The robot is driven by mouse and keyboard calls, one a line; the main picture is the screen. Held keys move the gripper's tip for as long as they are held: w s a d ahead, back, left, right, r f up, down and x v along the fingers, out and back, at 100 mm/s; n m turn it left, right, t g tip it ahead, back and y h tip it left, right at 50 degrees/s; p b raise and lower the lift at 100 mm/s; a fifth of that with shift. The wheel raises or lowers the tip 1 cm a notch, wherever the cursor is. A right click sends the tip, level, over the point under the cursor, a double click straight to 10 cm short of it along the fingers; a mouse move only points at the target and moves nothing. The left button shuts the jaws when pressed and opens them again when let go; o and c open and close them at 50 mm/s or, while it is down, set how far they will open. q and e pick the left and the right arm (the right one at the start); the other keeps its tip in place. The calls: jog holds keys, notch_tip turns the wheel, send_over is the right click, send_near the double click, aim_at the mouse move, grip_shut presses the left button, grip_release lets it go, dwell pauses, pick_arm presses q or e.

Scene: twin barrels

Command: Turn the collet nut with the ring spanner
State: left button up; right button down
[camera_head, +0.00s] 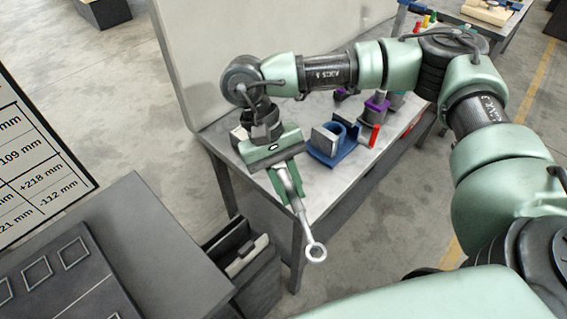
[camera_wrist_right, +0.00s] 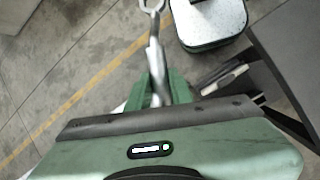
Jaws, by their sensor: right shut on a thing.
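My right gripper (camera_head: 287,180) is shut on the ring spanner (camera_head: 304,224), a silver tool with a ring at its free end. The spanner hangs down past the front edge of the table, its ring in the air and touching nothing. In the right wrist view the spanner (camera_wrist_right: 154,48) points away from the green jaws (camera_wrist_right: 155,92), its ring cut by the top edge of the frame. I cannot make out the collet nut for certain in either view. My left gripper is not in view.
A light-topped table (camera_head: 317,187) holds a blue fixture (camera_head: 338,155) with a grey block, a red piece (camera_head: 374,135) and purple-topped pieces (camera_head: 377,103). A grey worktop (camera_head: 165,243) stands at lower left, with a dark bin (camera_head: 250,262) beside it. A pale panel (camera_head: 215,50) rises behind the table.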

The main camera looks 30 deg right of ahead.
jog(key=w+a+r+m+t+y+p, duration=0.1)
jog(key=w+m+t+y, duration=0.3)
jog(key=m, duration=0.6)
jog(key=w+a+r+m+g+y+p, duration=0.1)
jog(key=w+m+y, duration=0.2)
jog(key=w+m, duration=0.45)
jog(key=w+d+r+m+t+h, duration=0.2)
jog(key=w+d+m+t, duration=0.4)
jog(key=m, duration=1.1)
jog(key=shift+d+r+t+h+p, duration=0.3)
jog(key=shift+d+r+p, duration=0.15)
jog(key=shift+d+r, duration=0.2)
notch_tip(320, 180, down, 6)
jog(key=b, duration=0.5)
jog(key=shift+r, duration=0.25)
jog(key=shift+b, duration=0.9)
